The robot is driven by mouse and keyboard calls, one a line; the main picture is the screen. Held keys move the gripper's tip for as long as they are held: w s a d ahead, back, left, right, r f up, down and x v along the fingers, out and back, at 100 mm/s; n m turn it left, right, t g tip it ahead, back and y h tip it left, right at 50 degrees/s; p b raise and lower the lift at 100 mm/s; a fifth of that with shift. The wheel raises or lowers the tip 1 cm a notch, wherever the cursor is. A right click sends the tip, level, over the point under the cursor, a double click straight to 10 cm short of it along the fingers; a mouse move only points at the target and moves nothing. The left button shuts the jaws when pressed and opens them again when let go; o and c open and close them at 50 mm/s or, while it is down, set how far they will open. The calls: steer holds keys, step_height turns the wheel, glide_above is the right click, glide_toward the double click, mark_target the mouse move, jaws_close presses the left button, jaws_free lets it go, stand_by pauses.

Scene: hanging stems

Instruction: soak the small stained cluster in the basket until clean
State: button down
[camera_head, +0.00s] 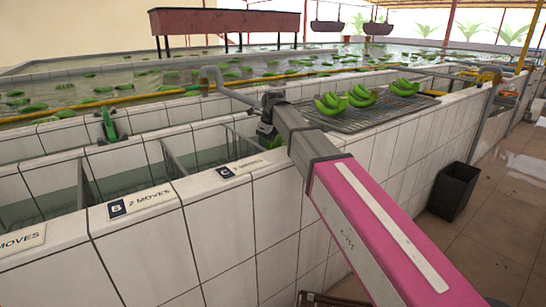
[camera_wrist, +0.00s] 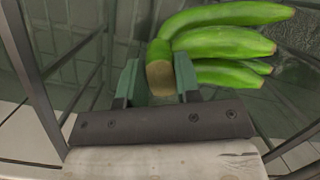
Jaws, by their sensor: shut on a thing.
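My gripper (camera_wrist: 158,80) is shut on the cut stem of a small green banana cluster (camera_wrist: 228,40) in the wrist view. Several fingers of the cluster spread up and to the right, with dark tips; I cannot make out a clear stain. In the head view my gripper (camera_head: 267,130) points down at the far right tank compartment, by the sign marked C (camera_head: 240,166). A bit of green cluster (camera_head: 274,143) shows beside it. A wire basket (camera_head: 188,172) sits in the tank; the wrist view shows bars and mesh around the cluster. Whether the cluster touches water is unclear.
Tiled tank walls divide the compartments, with a sign marked B (camera_head: 140,201) further left. Three green clusters (camera_head: 361,96) lie on a metal rack (camera_head: 375,118) at right. A green object (camera_head: 108,127) stands by the back wall. A black bin (camera_head: 455,191) is on the floor.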

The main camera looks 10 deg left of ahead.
step_height(320, 180, up, 22)
steer(key=shift+r, duration=0.25)
stand_by(2.2)
